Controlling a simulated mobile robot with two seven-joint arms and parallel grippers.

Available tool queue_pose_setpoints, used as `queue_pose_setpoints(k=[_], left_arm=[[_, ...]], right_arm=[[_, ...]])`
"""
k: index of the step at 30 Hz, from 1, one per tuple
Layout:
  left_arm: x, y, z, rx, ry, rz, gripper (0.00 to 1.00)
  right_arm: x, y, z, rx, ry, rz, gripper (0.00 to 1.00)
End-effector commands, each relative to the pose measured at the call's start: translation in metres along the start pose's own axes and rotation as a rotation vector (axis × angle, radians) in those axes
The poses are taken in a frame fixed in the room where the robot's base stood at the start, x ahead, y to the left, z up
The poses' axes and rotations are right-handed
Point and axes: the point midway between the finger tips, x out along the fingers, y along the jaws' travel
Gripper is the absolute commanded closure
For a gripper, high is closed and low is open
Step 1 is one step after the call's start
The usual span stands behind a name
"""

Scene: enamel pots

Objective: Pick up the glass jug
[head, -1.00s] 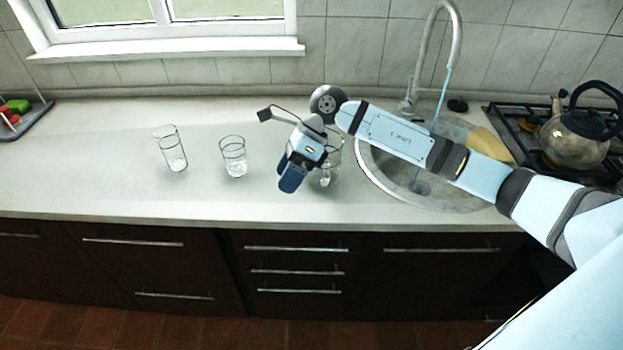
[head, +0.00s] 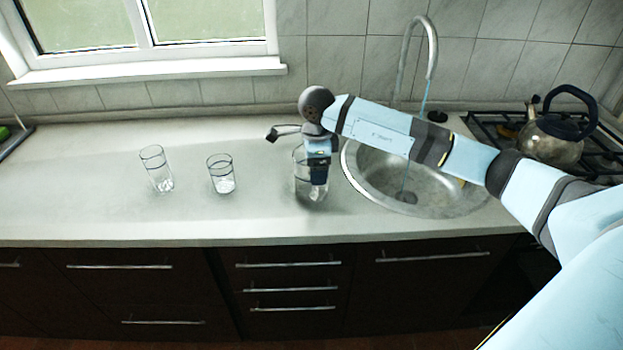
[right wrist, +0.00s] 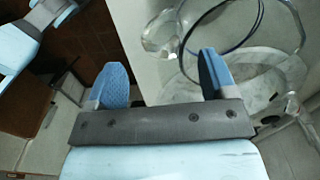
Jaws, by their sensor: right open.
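The clear glass jug (head: 302,186) stands upright on the counter, just left of the sink. My right gripper (head: 319,178) points down at the jug, and its blue fingers overlap the jug's right part in the head view. In the right wrist view the jug (right wrist: 268,28) shows at the upper right, with dark rings. There the right gripper (right wrist: 162,76) is open with nothing between its fingertips. The right-hand finger is close to the jug; I cannot tell whether it touches or reaches inside. My left gripper is not in view.
Two glass tumblers, the nearer one (head: 221,174) and a taller one (head: 157,168), stand left of the jug. The round sink (head: 420,202) with its faucet (head: 431,60) is to the right. A kettle (head: 550,138) sits on the stove.

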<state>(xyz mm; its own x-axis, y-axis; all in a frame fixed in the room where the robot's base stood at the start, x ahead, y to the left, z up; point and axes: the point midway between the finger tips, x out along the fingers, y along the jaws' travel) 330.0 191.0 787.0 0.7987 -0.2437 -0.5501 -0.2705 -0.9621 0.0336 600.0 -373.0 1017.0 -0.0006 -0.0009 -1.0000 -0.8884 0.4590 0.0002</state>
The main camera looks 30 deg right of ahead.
Motion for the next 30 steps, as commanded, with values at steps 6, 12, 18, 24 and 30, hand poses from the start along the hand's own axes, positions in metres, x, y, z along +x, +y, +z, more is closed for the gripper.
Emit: queue_pose_setpoints(k=[6,12,18,24,30], left_arm=[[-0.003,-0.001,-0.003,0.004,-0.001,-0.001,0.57],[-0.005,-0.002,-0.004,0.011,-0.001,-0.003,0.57],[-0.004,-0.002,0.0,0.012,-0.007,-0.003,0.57],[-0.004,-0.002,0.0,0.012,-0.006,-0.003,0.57],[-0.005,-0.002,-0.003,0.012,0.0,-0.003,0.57]], right_arm=[[0.018,0.0,0.002,0.002,0.0,0.004,0.22],[0.048,-0.001,0.004,0.002,0.0,0.001,0.22],[0.052,-0.001,0.004,0.001,-0.001,-0.001,0.22],[0.052,-0.001,0.004,0.001,-0.001,-0.001,0.54],[0.051,-0.001,0.004,0.001,-0.002,-0.002,0.92]])
